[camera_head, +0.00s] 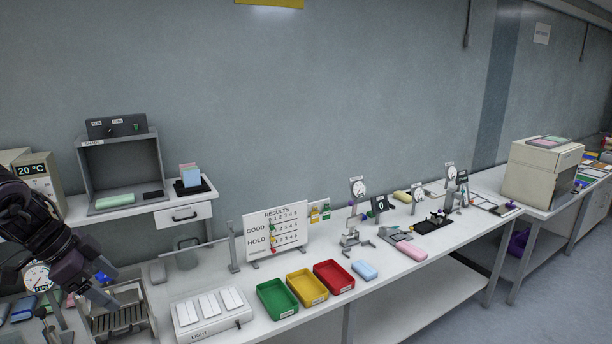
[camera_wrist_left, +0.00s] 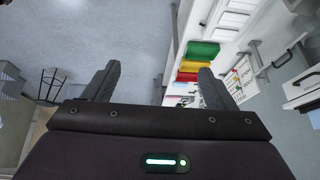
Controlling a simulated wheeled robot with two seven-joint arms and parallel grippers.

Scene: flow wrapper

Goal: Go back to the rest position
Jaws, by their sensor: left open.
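My left gripper (camera_head: 104,288) comes in from the left edge in the head view, dark and angled down to the right. It is above the metal slotted fixture (camera_head: 122,318) at the left end of the bench. In the left wrist view its two fingers (camera_wrist_left: 158,85) stand wide apart with nothing between them. Behind them show the floor and the bench edge. My right gripper is not in view.
Green (camera_head: 277,299), yellow (camera_head: 306,287) and red (camera_head: 333,277) trays stand on the bench, right of the white light box (camera_head: 211,313). A results board (camera_head: 274,232) stands behind them. A grey open-front booth (camera_head: 121,173) is on the raised shelf.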

